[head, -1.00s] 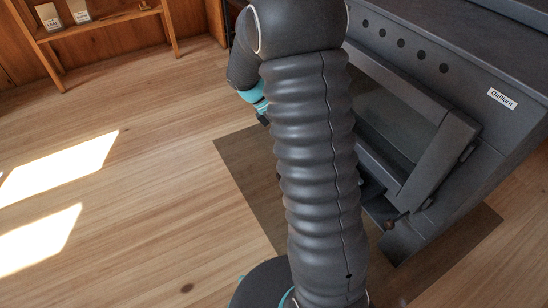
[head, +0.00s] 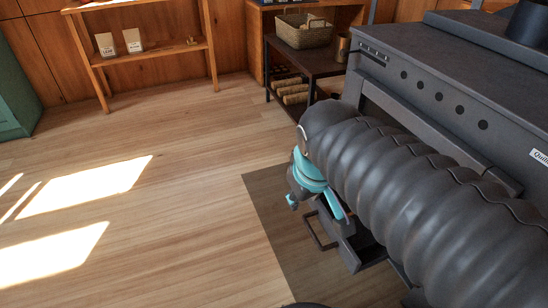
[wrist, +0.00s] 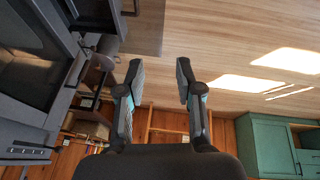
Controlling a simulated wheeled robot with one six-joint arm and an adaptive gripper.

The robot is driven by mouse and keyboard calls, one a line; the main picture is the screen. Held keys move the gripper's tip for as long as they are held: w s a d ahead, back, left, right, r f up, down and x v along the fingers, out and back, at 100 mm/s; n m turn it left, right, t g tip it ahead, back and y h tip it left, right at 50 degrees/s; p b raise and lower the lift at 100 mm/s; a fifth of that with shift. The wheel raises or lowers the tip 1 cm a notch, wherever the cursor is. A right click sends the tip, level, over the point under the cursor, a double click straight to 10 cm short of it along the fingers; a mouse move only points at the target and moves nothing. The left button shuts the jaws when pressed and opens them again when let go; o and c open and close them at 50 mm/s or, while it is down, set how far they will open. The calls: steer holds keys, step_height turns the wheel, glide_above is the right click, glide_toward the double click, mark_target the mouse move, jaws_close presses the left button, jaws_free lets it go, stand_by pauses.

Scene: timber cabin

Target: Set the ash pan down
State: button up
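The ash pan (head: 362,250) is a dark grey open box with a bar handle (head: 316,232) on its front. It shows low by the stove, over the dark floor plate, partly hidden by my arm. I cannot tell whether its back end is still inside the stove. My gripper shows in the wrist view (wrist: 158,72) with its two fingers apart and nothing between them. What looks like the pan and its handle shows at that view's top left (wrist: 97,18), apart from the fingertips. In the head view my arm's end, with teal parts, is above and beside the handle.
The dark stove (head: 440,85) fills the right side. A low rack (head: 325,68) with a basket (head: 304,32) and logs stands behind, left of the stove. A wooden shelf (head: 150,55) stands at the back wall. The floor at left (head: 150,220) is clear.

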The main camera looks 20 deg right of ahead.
steer(key=s, duration=0.1)
steer(key=a+m+t, duration=0.1)
steer(key=s+m, duration=0.1)
steer(key=shift+s+a+r+y, duration=0.3)
steer(key=shift+a+y, duration=0.05)
steer(key=shift+y, duration=0.05)
stand_by(0.8)
